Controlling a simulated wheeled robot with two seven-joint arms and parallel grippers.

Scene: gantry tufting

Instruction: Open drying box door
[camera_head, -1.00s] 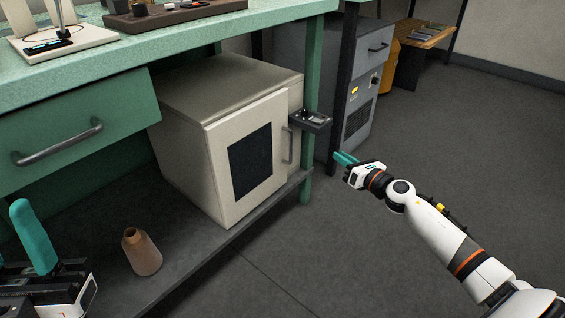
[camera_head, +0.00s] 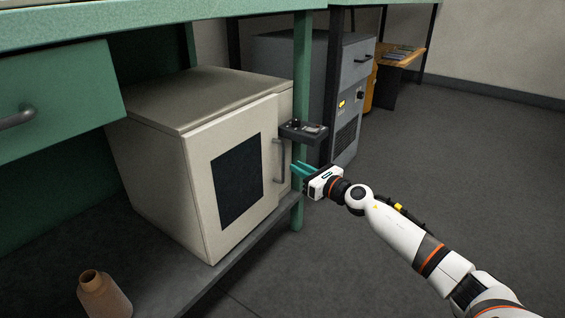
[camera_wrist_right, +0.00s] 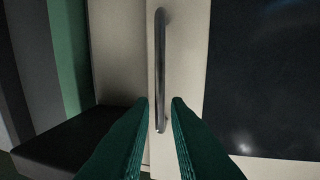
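The drying box (camera_head: 190,130) is a cream cabinet on the shelf under the green bench. Its door (camera_head: 205,215) has a dark window (camera_head: 240,178) and looks closed. A vertical metal handle (camera_head: 279,160) is at the door's right edge. My right gripper (camera_head: 297,172) is just right of the handle, teal fingers pointing at it. In the right wrist view the fingers (camera_wrist_right: 160,105) are open, with the handle (camera_wrist_right: 161,60) rising between and beyond their tips. I cannot tell whether they touch it. My left gripper is not in view now.
A small dark control box (camera_head: 303,131) juts out just above the right gripper. A green bench leg (camera_head: 301,65) stands behind it. A grey cabinet (camera_head: 350,95) is behind; open floor lies to the right.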

